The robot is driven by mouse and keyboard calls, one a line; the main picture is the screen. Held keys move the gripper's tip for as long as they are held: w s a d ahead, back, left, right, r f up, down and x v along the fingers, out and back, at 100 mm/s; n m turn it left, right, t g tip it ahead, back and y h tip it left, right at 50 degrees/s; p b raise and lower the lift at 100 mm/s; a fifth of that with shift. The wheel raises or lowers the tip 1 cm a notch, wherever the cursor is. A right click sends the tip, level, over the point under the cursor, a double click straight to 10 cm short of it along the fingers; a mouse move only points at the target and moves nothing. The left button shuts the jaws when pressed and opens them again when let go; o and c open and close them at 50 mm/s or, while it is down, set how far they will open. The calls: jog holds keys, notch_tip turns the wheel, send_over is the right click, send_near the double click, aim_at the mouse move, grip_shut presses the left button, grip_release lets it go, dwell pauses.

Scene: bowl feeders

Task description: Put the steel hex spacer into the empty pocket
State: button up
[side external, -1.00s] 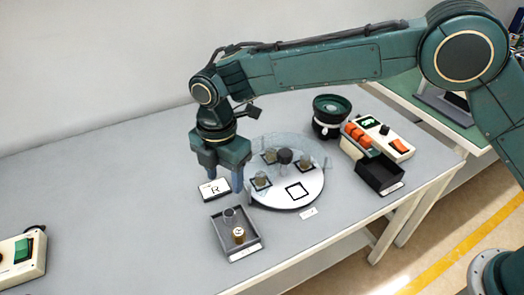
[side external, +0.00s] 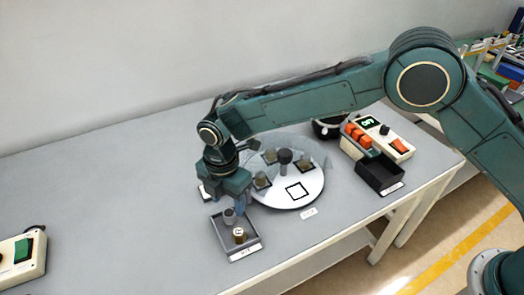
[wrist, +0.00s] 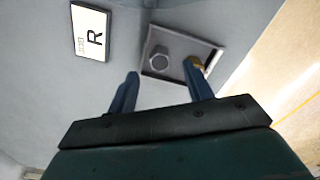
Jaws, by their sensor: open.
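The steel hex spacer (side external: 229,216) stands in the back part of a small grey tray (side external: 248,250). In the wrist view the spacer (wrist: 159,61) shows its hexagonal top, ahead of the gap between my fingers. A brass-coloured part (side external: 239,236) stands nearer the tray's front; one finger partly covers it in the wrist view (wrist: 197,61). My gripper (side external: 237,206) is open and empty, low over the back of the tray. The round plate (side external: 275,202) carries several dark parts around a central knob. Its black-outlined square pocket (side external: 298,191) at the front is empty.
A white card marked R (wrist: 91,31) lies beside the tray. A black bin (side external: 380,175) and a control box with orange switches (side external: 392,141) stand right of the plate. A dark bowl feeder (side external: 327,128) is partly hidden behind my arm.

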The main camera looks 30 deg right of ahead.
aim_at(229, 213)
jog(key=shift+f, duration=1.9)
grip_shut()
